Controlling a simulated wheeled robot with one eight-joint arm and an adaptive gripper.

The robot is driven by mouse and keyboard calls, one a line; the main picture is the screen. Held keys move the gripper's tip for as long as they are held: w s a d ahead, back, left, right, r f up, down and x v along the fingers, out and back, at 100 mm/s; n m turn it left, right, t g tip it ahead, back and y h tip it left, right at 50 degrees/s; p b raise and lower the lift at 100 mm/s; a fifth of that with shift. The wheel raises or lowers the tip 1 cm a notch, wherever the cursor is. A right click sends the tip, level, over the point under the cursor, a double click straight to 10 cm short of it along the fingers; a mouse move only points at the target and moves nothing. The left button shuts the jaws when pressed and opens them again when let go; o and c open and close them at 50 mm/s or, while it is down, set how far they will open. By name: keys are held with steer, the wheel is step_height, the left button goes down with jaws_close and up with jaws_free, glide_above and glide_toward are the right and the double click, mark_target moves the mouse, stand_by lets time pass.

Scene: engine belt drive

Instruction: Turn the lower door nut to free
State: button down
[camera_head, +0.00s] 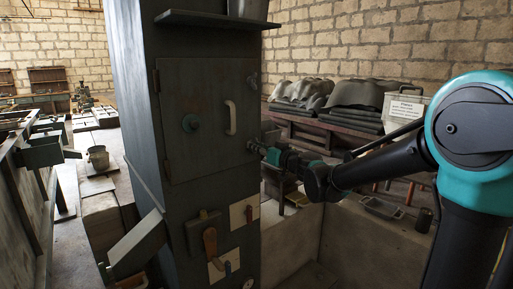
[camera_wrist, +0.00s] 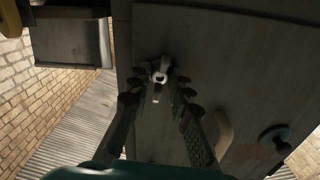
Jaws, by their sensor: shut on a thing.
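The lower door nut sits at the door's lower right edge, mostly hidden by my gripper (camera_head: 258,147) in the head view. In the wrist view the nut (camera_wrist: 160,76) is a small light metal wing nut, between the fingertips of my gripper (camera_wrist: 160,84). My gripper is shut on it. The upper door nut (camera_head: 252,79) is on the same door edge, higher up. The door lies flush in its frame.
A bench with grey moulded covers (camera_head: 345,100) stands behind my arm on the right.

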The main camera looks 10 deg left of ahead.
steer(key=shift+n, duration=0.7)
steer(key=c, duration=1.4)
jaws_free()
steer(key=shift+o, duration=0.2)
